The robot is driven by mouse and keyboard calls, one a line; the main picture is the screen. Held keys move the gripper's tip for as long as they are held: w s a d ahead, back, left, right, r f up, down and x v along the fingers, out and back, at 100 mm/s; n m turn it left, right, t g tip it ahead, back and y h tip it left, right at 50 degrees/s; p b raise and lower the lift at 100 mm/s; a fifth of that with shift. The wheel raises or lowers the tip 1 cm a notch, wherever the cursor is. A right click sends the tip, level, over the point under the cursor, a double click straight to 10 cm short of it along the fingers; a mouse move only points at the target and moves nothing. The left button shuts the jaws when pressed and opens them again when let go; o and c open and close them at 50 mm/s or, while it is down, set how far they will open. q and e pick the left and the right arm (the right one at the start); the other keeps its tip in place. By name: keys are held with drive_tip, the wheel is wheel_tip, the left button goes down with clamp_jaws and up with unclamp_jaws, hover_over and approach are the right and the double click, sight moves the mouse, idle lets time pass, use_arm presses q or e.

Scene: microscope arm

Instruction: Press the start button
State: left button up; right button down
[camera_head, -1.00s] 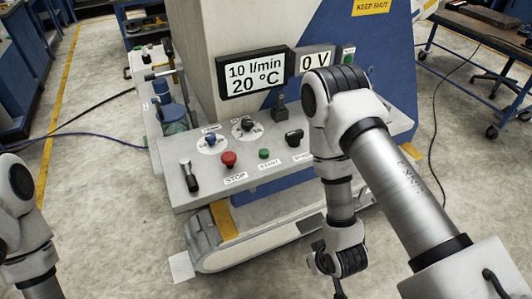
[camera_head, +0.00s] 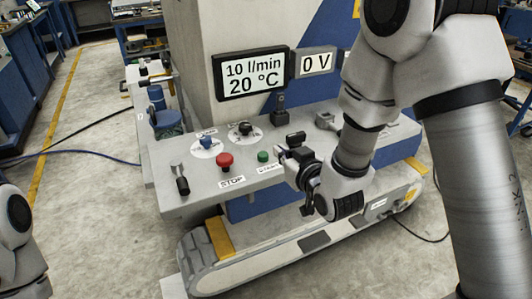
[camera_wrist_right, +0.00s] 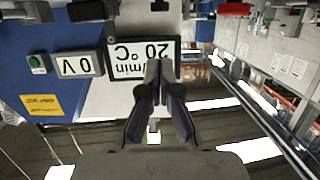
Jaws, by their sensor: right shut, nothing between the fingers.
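The green start button (camera_head: 263,156) sits on the grey control panel (camera_head: 200,206), right of the red stop button (camera_head: 225,162). Its label is partly covered by my right gripper. My right gripper (camera_head: 284,156) is shut and empty. In the head view it appears just right of the green button; I cannot tell whether they touch. In the right wrist view the shut fingers (camera_wrist_right: 158,68) point toward the panel side, and the start button cannot be made out there. My left gripper is out of frame; only my left arm shows.
A black lever (camera_head: 180,180), two rotary knobs (camera_head: 206,141) (camera_head: 244,129) and a black switch (camera_head: 296,138) stand on the panel. Displays (camera_head: 251,75) (camera_head: 315,63) rise behind it. Another green button (camera_wrist_right: 37,62) is beside the 0 V display. Floor at left is open.

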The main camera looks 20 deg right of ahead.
drive_tip(key=p, duration=0.2)
hover_over(266, 164)
wheel_tip(266, 164, down, 2)
drive_tip(key=shift+s, duration=0.15)
drive_tip(key=f, duration=0.3)
drive_tip(key=shift+w+f, duration=0.2)
drive_tip(key=shift+f, duration=0.5)
